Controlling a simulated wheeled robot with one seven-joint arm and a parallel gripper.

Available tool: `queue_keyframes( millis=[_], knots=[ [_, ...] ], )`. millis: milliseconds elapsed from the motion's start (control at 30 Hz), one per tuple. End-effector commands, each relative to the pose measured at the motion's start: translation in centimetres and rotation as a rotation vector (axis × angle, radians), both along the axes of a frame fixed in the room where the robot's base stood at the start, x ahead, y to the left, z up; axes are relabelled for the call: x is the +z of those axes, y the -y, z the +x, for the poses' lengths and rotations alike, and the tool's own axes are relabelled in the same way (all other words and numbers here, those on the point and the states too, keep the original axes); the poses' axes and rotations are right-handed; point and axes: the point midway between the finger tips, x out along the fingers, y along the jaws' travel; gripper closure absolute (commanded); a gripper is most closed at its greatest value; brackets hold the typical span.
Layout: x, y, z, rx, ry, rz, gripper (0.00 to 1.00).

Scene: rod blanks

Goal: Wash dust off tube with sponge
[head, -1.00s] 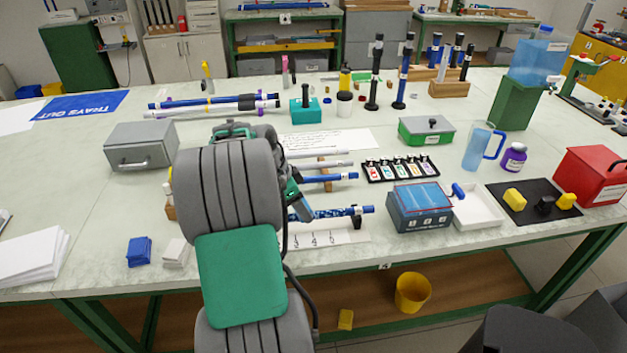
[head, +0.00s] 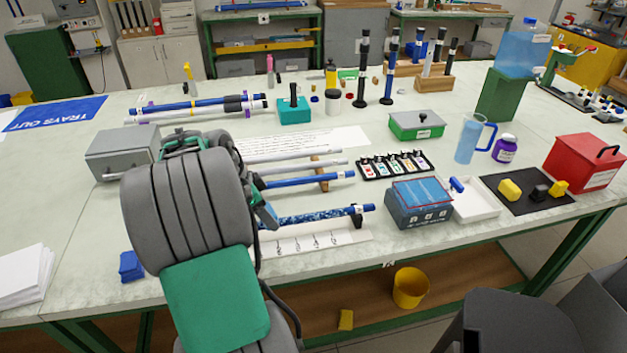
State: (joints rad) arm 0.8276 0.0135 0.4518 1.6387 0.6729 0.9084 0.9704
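A blue tube with pale speckles (head: 322,215) lies near the front of the bench, its right end in a black holder. Its left end is hidden behind my arm. A plain blue tube (head: 310,180) and pale tubes lie behind it. A yellow sponge-like block (head: 509,190) sits on a black mat (head: 525,207) at the right, beside a black piece and another yellow piece. My gripper (head: 265,211) shows only as a dark and teal part at the arm's right edge, left of the speckled tube. Its fingers cannot be made out, nor whether it holds anything.
A blue-grey box (head: 421,204) and a white tray (head: 473,205) stand right of the tubes. A rack of small labelled items (head: 396,165), a blue jug (head: 469,138) and a red box (head: 583,163) are farther back or right. A yellow bucket (head: 410,287) is below.

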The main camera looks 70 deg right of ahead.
Motion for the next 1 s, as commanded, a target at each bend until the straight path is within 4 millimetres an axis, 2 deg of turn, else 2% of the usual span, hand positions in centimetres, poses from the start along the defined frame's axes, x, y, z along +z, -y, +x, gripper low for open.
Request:
queue_keyframes(
  millis=[100, 600, 800, 1000],
  knots=[
    [2.5, 0.0, 0.2, 0.002, 0.003, 0.0, 0.75],
    [6.9, -0.3, 0.5, 0.012, 0.002, 0.0, 0.75],
    [8.0, -0.3, 0.6, 0.015, 0.002, 0.0, 0.75],
    [8.1, -0.4, 0.6, 0.016, 0.001, 0.0, 0.75]
  ],
)
